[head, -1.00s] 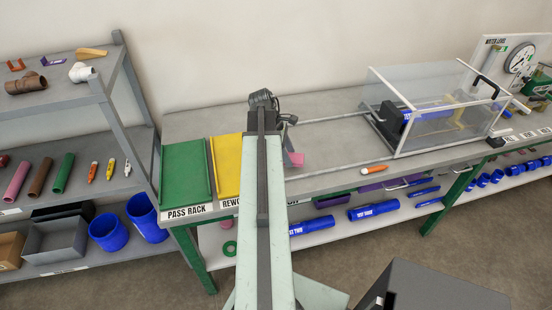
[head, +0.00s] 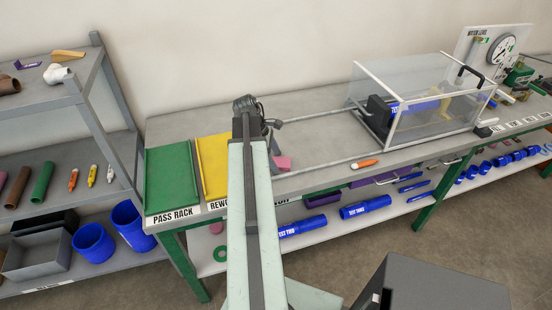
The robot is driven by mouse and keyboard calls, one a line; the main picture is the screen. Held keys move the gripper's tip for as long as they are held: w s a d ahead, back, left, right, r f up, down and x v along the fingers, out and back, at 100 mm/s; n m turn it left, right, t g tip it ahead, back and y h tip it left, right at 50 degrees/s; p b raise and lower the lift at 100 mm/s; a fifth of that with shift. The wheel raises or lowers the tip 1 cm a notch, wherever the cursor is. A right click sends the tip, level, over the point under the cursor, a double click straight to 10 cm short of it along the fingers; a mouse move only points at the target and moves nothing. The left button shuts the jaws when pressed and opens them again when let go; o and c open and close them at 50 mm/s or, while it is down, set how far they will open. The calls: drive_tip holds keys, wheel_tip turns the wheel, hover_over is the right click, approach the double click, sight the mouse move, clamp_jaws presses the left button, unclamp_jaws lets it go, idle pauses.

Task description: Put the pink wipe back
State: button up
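The pink wipe (head: 283,163) is a small pink piece at the front part of the grey bench, just right of my arm. My gripper (head: 273,136) is over the bench, with dark finger parts showing right of the arm's end, close above the wipe. The arm hides part of the gripper. I cannot tell whether the fingers touch the wipe or how far apart they are.
A green PASS RACK tray (head: 168,178) and a yellow rework tray (head: 213,165) lie left of my arm. An orange marker (head: 364,163) lies to the right, before a clear-walled box (head: 430,112). A grey shelf unit (head: 62,158) stands at left.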

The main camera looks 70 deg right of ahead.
drive_tip(key=shift+r, duration=0.15)
drive_tip(key=shift+r+p, duration=0.25)
drive_tip(key=shift+p, duration=0.1)
drive_tip(key=p+v, duration=1)
drive_tip(key=v, duration=0.1)
drive_tip(key=shift+r+p, duration=0.3)
drive_tip(key=shift+p, duration=0.05)
drive_tip(key=shift+w, duration=0.15)
